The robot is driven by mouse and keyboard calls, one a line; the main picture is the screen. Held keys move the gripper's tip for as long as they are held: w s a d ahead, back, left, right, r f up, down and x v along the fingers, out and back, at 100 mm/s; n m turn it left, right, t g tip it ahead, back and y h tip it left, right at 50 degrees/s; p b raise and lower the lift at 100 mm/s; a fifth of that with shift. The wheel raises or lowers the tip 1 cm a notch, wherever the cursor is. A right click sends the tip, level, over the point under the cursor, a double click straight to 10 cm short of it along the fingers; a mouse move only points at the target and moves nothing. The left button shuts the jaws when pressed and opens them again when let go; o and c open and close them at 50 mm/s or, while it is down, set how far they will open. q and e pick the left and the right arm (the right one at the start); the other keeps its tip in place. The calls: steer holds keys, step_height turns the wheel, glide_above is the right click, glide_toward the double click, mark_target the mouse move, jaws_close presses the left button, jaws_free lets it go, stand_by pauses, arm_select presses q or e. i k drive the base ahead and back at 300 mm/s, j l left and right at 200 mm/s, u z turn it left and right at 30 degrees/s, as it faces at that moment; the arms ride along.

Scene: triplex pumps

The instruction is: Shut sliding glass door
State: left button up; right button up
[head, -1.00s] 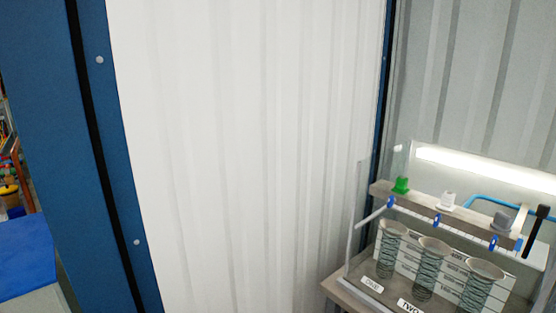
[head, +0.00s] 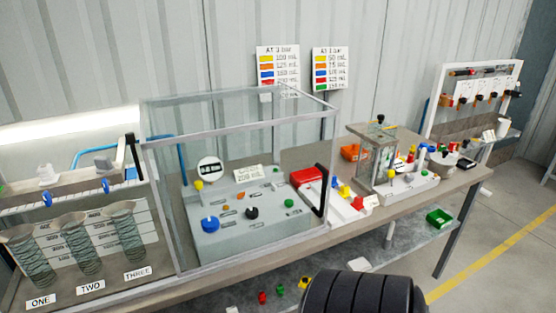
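A clear glass enclosure stands on the bench, with a pale metal top rail (head: 240,130) along its front. A black upright handle (head: 320,190) is at its right end, and a second black handle (head: 134,157) is near its left edge, beside the graduated tubes. Inside the enclosure is a grey panel (head: 225,243) with coloured knobs and a round gauge (head: 209,171). The glass is transparent, so I cannot tell which pane slides or how far it stands open. Neither of my grippers is in view.
Tubes labelled ONE (head: 33,255), TWO (head: 80,248) and THREE (head: 127,232) stand left. A red-and-white device (head: 325,190), a small glass-walled unit (head: 374,155) and a rack (head: 480,95) stand right. Small parts lie on the lower shelf (head: 405,250). Floor is clear at right.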

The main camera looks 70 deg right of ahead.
mark_target(159, 144)
steer(key=z, duration=1.9)
